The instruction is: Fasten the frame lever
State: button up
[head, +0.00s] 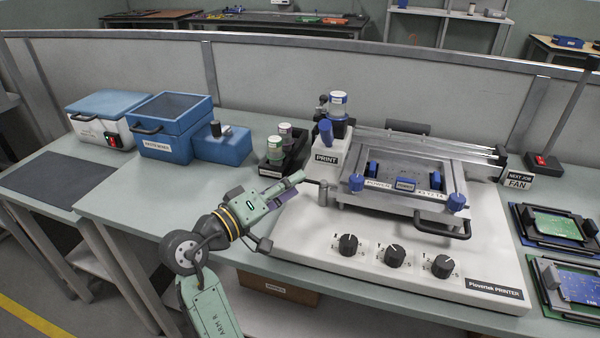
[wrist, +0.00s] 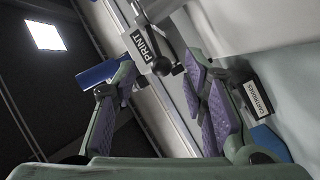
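The white printer (head: 290,240) carries a metal frame (head: 400,206) with blue knobs and a black front handle (head: 442,232). A small grey lever (head: 323,192) stands at the printer's left edge, below the PRINT block; I take it as the frame lever. My gripper (head: 288,190) is just left of it, with the lever's short arm close to the fingertips. In the wrist view my gripper's purple-padded fingers (wrist: 160,85) are apart with nothing between them. A dark rounded end (wrist: 161,66) shows beyond the gap, near the PRINT label. Contact cannot be told.
A black cartridge holder (head: 274,168) with jars stands behind my gripper. The PRINT block (head: 327,158) with a blue knob and jar rises behind the lever. Blue boxes (head: 172,126) are at the back left, circuit-board trays (head: 560,226) at the right.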

jog(key=shift+p+x, duration=0.3)
jog(key=shift+x, duration=1.35)
grip_shut()
jog(key=shift+w, duration=0.1)
